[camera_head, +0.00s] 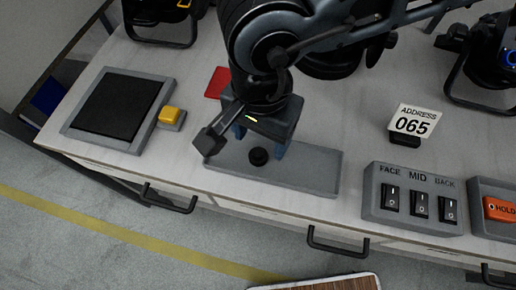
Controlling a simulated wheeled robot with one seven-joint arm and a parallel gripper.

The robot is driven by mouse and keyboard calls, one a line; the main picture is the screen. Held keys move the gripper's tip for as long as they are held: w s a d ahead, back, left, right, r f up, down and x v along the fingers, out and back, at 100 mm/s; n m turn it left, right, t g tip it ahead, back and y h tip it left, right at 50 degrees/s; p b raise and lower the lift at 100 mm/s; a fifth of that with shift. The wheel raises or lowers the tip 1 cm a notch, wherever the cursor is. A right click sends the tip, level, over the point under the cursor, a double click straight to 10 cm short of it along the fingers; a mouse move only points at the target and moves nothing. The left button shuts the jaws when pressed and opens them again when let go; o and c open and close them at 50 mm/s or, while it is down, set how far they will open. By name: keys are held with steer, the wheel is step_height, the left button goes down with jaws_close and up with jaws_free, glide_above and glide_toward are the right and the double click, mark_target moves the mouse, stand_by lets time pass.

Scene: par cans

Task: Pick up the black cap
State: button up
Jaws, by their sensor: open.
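The black cap (258,156) is a small round dark piece lying on a shallow grey tray (312,170) on the light worktop. My gripper (258,148) points down over the tray with its blue fingers apart, one to the left and one to the right of the cap in the picture. The cap shows between the fingers. I cannot tell whether the fingertips touch the tray or how high they are above it.
A switch box (412,200) marked FACE, MID, BACK and an orange HOLD button (498,209) stand right. An address card (414,121) reads 065. A black pad (112,105), yellow button (170,114) and red square (217,82) lie left. Lamps stand at the back.

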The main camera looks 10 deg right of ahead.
mark_target(259, 151)
step_height(259, 151, down, 4)
steer(key=shift+a+f, duration=0.1)
steer(key=shift+a, duration=0.05)
steer(key=c, duration=1.2)
steer(key=shift+r, duration=0.5)
steer(key=r, duration=0.1)
steer(key=d+r, duration=0.1)
steer(key=r, duration=0.1)
steer(key=shift+w+r, duration=0.1)
steer(key=shift+r, duration=0.2)
steer(key=d+r, duration=0.2)
steer(key=d, duration=0.1)
steer(key=d+r+b, duration=0.1)
steer(key=d+r, duration=0.1)
steer(key=d, duration=0.2)
steer(key=d+r, duration=0.2)
steer(key=d, duration=0.1)
steer(key=shift+w+d+r, duration=0.1)
steer(key=shift+d+r, duration=0.15)
steer(key=shift+d, duration=0.1)
